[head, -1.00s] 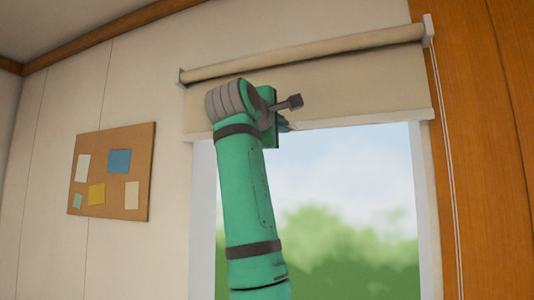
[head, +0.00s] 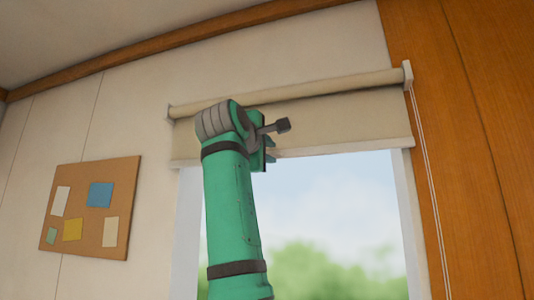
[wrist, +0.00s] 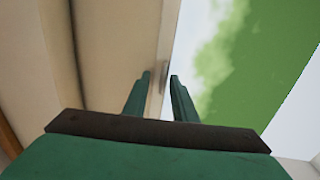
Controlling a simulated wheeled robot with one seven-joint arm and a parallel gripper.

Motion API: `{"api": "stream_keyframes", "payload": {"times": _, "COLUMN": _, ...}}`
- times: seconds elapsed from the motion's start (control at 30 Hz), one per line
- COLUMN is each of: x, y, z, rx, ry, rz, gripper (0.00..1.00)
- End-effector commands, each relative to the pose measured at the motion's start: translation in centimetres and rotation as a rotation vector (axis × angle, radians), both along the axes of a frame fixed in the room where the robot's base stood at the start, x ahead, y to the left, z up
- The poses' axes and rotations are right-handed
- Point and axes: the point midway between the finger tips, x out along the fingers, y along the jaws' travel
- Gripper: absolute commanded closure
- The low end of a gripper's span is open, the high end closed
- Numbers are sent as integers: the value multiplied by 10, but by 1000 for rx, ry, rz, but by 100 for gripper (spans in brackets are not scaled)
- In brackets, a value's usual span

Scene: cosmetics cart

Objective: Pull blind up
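The cream roller blind (head: 340,120) hangs partly lowered over the upper part of the window, with a pale bottom bar (head: 350,149) along its lower edge. My gripper (wrist: 160,74) is at this lower edge, left of the window's middle. In the wrist view, one finger lies over the blind's cloth side and the other over the window side, with the bottom bar (wrist: 158,92) and a small grey tab (wrist: 164,76) between them.
A roller tube (head: 330,87) runs above the blind between two brackets. A thin cord (head: 428,180) hangs at the right beside wooden panelling (head: 480,150). A cork board (head: 90,207) with several notes is on the left wall. The glass (head: 330,210) below is clear.

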Motion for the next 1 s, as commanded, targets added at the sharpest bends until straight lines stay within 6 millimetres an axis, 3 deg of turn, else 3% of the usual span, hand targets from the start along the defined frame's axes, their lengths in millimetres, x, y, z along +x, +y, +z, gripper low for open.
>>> {"api": "stream_keyframes", "payload": {"times": 0.33, "x": -12, "y": 5, "z": -2, "rx": 0, "ry": 0, "rz": 0, "gripper": 75}}
{"api": "stream_keyframes", "payload": {"times": 0.8, "x": -84, "y": 30, "z": -12, "rx": -1, "ry": -1, "rz": -2, "gripper": 75}}
{"api": "stream_keyframes", "payload": {"times": 1.0, "x": -97, "y": 35, "z": -15, "rx": 0, "ry": 1, "rz": -2, "gripper": 75}}
